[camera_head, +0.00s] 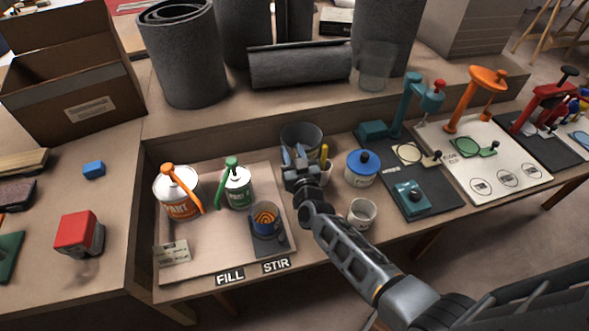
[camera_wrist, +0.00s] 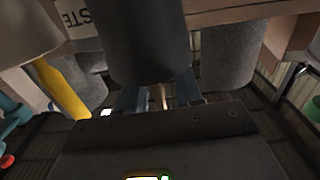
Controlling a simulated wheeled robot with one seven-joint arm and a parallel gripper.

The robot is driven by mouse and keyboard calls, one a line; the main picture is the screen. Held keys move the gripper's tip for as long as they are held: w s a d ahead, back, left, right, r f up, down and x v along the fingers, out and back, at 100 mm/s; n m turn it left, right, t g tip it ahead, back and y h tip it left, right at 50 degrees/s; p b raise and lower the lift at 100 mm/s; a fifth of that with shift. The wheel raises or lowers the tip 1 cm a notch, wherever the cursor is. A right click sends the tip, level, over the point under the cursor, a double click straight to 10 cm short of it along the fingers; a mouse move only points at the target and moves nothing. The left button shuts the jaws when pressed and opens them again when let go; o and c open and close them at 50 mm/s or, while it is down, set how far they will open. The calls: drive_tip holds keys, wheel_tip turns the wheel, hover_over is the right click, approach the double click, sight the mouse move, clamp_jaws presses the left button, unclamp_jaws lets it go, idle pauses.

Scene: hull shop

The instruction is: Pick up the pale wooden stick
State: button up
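My gripper (camera_wrist: 158,100) is open, with its two bluish fingers apart. A narrow pale wood-coloured strip, likely the pale wooden stick (camera_wrist: 160,95), shows between the fingers in the wrist view, with gaps on both sides. Most of it is hidden behind a dark cylinder and my gripper. In the head view my gripper (camera_head: 296,158) is in front of the dark grey container (camera_head: 302,132) at the back of the bench. I cannot make out the stick there.
A yellow-handled thing (camera_head: 323,155) stands close right of my gripper. A blue-lidded pot (camera_head: 361,168) and a white cup (camera_head: 361,212) are farther right. On the left tray (camera_head: 222,247) are an orange-topped can (camera_head: 172,205), a green-topped can (camera_head: 237,188) and a stirring stand (camera_head: 268,240).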

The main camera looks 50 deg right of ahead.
clamp_jaws()
idle(0.3)
